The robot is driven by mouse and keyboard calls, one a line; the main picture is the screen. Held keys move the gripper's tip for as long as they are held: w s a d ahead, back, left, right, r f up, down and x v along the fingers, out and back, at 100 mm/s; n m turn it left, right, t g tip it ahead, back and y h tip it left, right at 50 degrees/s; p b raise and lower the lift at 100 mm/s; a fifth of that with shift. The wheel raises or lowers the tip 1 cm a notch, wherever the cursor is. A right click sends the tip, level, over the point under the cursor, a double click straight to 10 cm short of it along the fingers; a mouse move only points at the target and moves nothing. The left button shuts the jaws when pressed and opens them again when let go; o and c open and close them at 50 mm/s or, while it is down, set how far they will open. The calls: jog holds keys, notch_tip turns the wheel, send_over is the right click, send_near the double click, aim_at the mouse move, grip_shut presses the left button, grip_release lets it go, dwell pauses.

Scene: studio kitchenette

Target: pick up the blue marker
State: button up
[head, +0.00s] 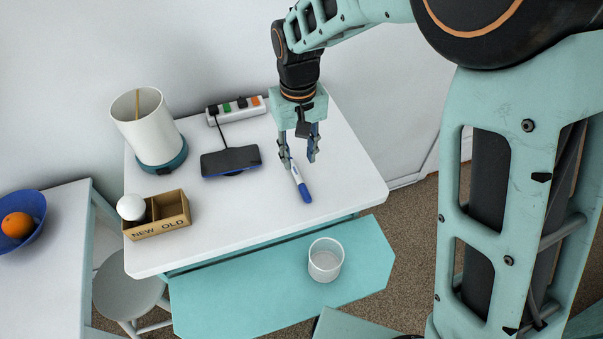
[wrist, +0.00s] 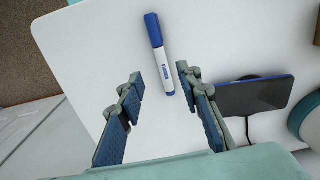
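The blue marker (head: 299,183) lies on the white table, white-bodied with a blue cap and a blue end. In the wrist view the marker (wrist: 161,58) lies ahead of the fingertips, its cap pointing away; its near end is by the right fingertip. My gripper (head: 300,157) is open and empty, fingers pointing down at the marker's far end. In the wrist view my gripper (wrist: 158,80) shows a wide gap between its two blue-padded fingers. I cannot tell the exact height of the fingertips above the table.
A phone on a charging stand (head: 231,162) lies left of my gripper, with a power strip (head: 236,108) behind. A white lamp (head: 146,122) and a wooden box (head: 172,222) holding a white ball stand further left. A glass (head: 325,260) stands on the teal lower surface (head: 230,296).

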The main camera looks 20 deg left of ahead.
aim_at(298, 175)
jog(key=shift+a+f+p, duration=0.15)
jog(key=shift+f+p, duration=0.25)
jog(key=shift+f, duration=2.75)
jog(key=shift+c, duration=0.4)
grip_shut()
